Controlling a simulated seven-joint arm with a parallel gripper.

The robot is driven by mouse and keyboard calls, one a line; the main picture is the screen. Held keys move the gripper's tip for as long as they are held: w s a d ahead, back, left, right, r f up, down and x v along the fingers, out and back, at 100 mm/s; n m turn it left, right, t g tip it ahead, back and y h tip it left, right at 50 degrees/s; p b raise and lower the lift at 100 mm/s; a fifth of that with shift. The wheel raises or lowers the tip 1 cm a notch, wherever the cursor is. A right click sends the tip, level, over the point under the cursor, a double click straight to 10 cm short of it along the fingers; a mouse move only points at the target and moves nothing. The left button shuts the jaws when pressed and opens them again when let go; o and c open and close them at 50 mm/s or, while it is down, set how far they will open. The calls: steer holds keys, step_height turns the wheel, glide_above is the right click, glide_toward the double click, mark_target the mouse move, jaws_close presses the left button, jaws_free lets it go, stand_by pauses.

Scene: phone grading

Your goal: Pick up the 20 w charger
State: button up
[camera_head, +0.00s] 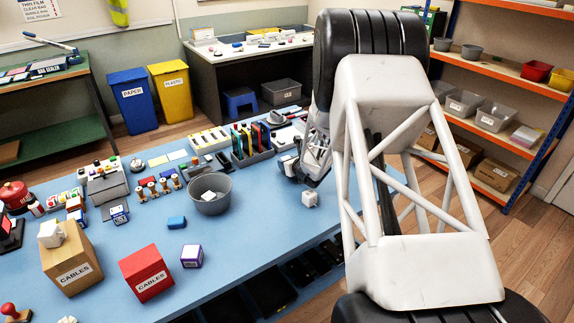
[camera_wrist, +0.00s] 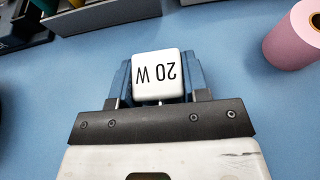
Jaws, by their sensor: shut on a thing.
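The 20 w charger (camera_wrist: 157,75) is a small white block with rounded corners and black "20 W" print, upside down in the wrist view. My gripper (camera_wrist: 160,88) is shut on it, with a blue finger on either side. I cannot tell whether it touches the table. In the head view my gripper (camera_head: 308,176) is low over the right part of the blue table (camera_head: 240,235); the held charger cannot be clearly made out there.
A pink roll (camera_wrist: 294,38) stands to the right in the wrist view. A rack of coloured phones (camera_head: 251,150) and a grey bowl (camera_head: 210,193) are to the left.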

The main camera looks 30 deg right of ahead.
steer(key=shift+r, duration=4.75)
